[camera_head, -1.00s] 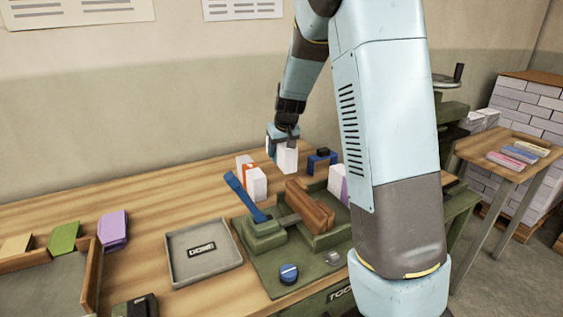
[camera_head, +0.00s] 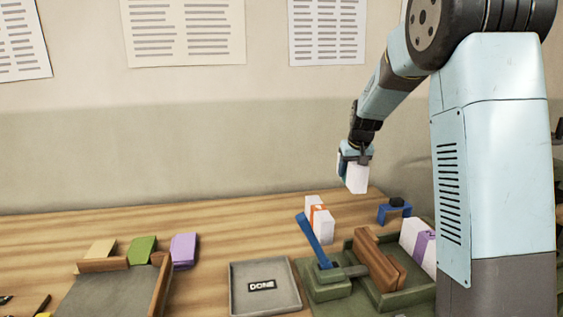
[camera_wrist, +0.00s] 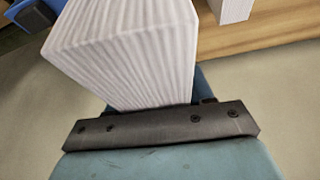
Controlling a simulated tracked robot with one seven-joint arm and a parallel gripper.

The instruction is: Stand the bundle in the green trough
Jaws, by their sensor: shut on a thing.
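My gripper (camera_head: 357,153) is shut on a white paper bundle (camera_head: 356,179) and holds it in the air above the back of the table. In the wrist view the bundle (camera_wrist: 125,50) shows its ridged page edges close to the dark finger bar. The far finger is mostly hidden. A green trough-like bed (camera_head: 400,298) on the machine lies below and nearer the camera, apart from the held bundle. Brown wooden blocks (camera_head: 376,258) stand in it. A white bundle with a purple band (camera_head: 418,240) stands at its right, partly hidden by my arm.
A white bundle with an orange band (camera_head: 319,220) stands behind the blue lever (camera_head: 315,240). A blue clamp-like piece (camera_head: 396,209) is at the back right. The grey DONE tray (camera_head: 240,296) is empty. Tan, green (camera_head: 142,250) and purple pads stand at left.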

